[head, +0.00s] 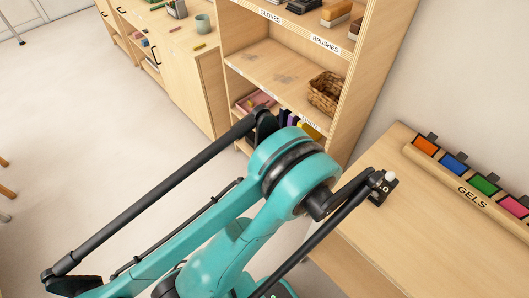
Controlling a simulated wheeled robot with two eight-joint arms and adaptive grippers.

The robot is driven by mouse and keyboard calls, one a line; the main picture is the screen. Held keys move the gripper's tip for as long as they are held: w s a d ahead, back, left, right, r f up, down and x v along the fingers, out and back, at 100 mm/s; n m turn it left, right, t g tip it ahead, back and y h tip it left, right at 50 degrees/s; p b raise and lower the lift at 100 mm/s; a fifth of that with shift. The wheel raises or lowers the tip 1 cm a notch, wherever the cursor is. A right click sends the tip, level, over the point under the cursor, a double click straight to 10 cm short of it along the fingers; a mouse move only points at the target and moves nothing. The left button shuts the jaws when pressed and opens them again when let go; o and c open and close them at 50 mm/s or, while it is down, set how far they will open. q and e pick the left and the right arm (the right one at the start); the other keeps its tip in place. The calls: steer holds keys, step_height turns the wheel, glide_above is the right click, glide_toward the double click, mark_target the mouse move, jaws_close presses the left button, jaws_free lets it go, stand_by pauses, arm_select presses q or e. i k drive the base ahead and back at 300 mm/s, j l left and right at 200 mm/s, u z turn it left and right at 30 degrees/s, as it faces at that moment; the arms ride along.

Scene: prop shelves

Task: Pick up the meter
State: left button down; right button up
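The meter (384,190) looks like a small black device with a white dome and a small pale readout. It sits near the left edge of the wooden table at the right. The end of a dark rod of my teal arm overlaps its left side in the picture, so part of it is hidden. I cannot tell whether the rod touches it. The teal arm fills the lower middle of the head view. Neither of my grippers can be made out, and no fingertips show.
Colored gel cards stand in a wooden holder labeled GELS (468,192) on the table. A shelf unit (290,75) behind holds a wicker basket (325,93), brushes and a pink tray (256,102). A cabinet (190,85) stands at the back left. The floor at left is mostly clear.

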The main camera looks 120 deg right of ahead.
mark_target(389, 183)
steer(key=z, duration=5.55)
steer(key=i+j+z, duration=0.1)
steer(key=z, duration=0.3)
steer(key=i+j+z, duration=0.1)
steer(key=z, duration=0.35)
steer(key=j+z, duration=0.2)
steer(key=z, duration=0.2)
